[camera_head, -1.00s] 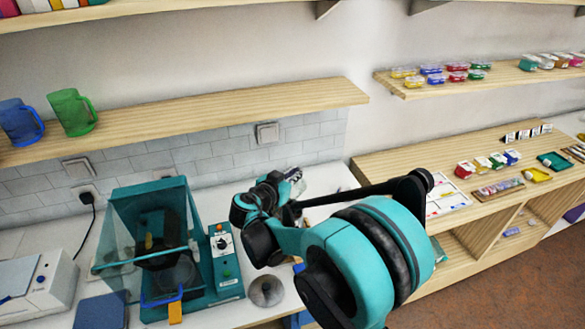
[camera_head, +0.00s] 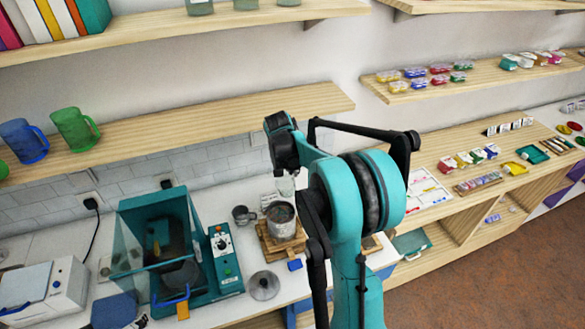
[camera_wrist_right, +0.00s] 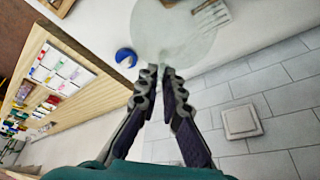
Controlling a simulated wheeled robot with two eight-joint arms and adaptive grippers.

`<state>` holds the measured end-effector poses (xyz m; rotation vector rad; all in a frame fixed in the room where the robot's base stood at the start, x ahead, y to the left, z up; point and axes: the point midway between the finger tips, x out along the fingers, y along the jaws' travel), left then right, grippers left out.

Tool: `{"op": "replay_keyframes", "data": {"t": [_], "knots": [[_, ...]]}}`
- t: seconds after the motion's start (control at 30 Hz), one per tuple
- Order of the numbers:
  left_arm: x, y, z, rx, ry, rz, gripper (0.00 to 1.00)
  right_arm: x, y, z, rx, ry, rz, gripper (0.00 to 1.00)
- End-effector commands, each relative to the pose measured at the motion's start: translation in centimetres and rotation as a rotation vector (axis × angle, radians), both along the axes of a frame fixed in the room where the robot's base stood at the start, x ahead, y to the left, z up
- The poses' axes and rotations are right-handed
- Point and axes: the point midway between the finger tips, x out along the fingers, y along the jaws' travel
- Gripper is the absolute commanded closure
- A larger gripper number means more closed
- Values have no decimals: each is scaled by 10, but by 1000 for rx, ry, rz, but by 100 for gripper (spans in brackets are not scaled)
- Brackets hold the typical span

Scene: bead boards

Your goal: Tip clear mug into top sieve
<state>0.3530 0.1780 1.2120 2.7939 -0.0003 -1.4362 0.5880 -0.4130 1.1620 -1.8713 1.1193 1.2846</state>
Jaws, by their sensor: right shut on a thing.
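The clear mug (camera_wrist_right: 172,32) is pale and see-through in the right wrist view. My right gripper (camera_wrist_right: 160,72) is shut on it. In the head view the mug (camera_head: 285,186) shows faintly just above and behind the sieve stack, and my arm hides most of the gripper. The top sieve (camera_head: 280,212) is a round metal one with a dark inside, on a stack on a wooden stand (camera_head: 268,243). I cannot tell how far the mug is tilted or what it holds. A small dark tip at the bottom edge, likely my left gripper (camera_head: 138,322), barely shows.
A small metal cup (camera_head: 242,215) stands left of the stack. A teal machine with a clear hood (camera_head: 160,250) stands left. A wooden shelf (camera_head: 210,120) runs above.

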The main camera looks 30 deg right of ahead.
Motion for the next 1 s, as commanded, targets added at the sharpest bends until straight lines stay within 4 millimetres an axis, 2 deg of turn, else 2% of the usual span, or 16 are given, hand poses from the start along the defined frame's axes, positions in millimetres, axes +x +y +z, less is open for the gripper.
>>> {"op": "replay_keyframes", "data": {"t": [0.4,0.7,1.0], "knots": [[0,0,3,0,0,0,0,0,0,2,23,13,0,100],[0,0,30,0,0,0,0,1,-2,29,216,121,-3,100],[0,0,32,0,0,0,0,0,0,32,281,159,0,100]]}}
